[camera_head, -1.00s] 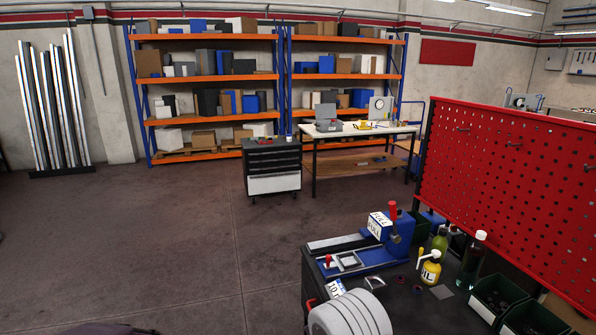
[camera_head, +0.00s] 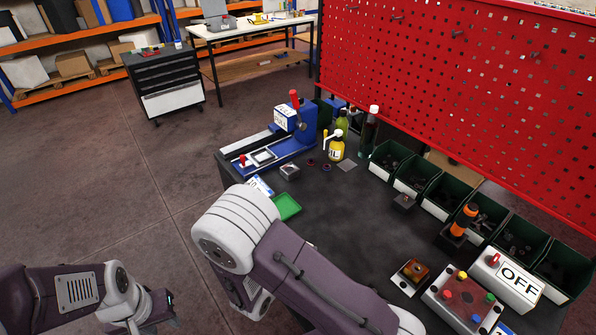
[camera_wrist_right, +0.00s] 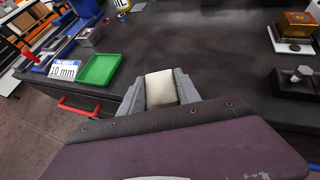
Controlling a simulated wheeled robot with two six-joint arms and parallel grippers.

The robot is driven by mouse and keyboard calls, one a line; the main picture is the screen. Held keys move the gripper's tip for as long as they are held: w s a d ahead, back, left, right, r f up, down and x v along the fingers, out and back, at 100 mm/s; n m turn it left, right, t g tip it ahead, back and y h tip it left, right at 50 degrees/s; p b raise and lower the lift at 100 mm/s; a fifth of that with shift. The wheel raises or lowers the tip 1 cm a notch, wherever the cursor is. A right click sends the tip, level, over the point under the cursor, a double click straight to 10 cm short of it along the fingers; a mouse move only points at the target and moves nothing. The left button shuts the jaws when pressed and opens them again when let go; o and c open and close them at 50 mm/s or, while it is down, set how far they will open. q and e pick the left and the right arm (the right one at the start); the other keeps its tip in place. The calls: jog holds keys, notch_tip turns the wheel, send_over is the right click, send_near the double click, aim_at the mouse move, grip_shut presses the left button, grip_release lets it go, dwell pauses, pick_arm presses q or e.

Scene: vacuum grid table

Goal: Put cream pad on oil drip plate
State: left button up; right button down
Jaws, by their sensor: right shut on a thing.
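The cream pad (camera_wrist_right: 160,88) is between the fingers of my right gripper (camera_wrist_right: 162,92) in the right wrist view, above the dark bench top. In the head view my right arm hides this gripper and the pad. A flat grey square plate (camera_head: 347,165), which looks like the oil drip plate, lies on the bench beside the yellow oil bottle (camera_head: 336,147), apart from the pad. My left gripper (camera_head: 163,304) is low at the left in the head view, away from the bench; its finger opening is unclear.
A green tray (camera_head: 288,206) lies at the bench's left edge; it also shows in the wrist view (camera_wrist_right: 99,69). A blue press (camera_head: 300,125), a dark bottle (camera_head: 368,132), green bins (camera_head: 440,190) and a red pegboard (camera_head: 450,80) line the back. The bench middle is clear.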

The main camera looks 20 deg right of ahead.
jog(key=shift+w+r, duration=0.1)
jog(key=w+r+n+t+y+p, duration=0.1)
jog(key=w+r, duration=0.2)
jog(key=w, duration=0.1)
jog(key=s+d+r+p, duration=0.25)
jog(key=d+p, duration=0.35)
jog(key=d, duration=0.4)
jog(key=s+d+r+m+g+h+p, duration=0.25)
jog(key=s+d+m+g+p, duration=0.4)
jog(key=s+d, duration=0.75)
jog(key=n+t+b, duration=0.1)
jog(key=b, duration=0.5)
send_over(365, 239)
jog(key=shift+h, duration=0.35)
notch_tip(365, 239, down, 8)
jog(key=shift+w+d+r, duration=0.1)
jog(key=shift+w, duration=0.05)
notch_tip(365, 239, down, 4)
jog(key=shift+r+p, duration=0.1)
jog(key=shift+p, duration=0.3)
jog(key=shift+f, duration=0.35)
jog(key=c, duration=0.9)
grip_release()
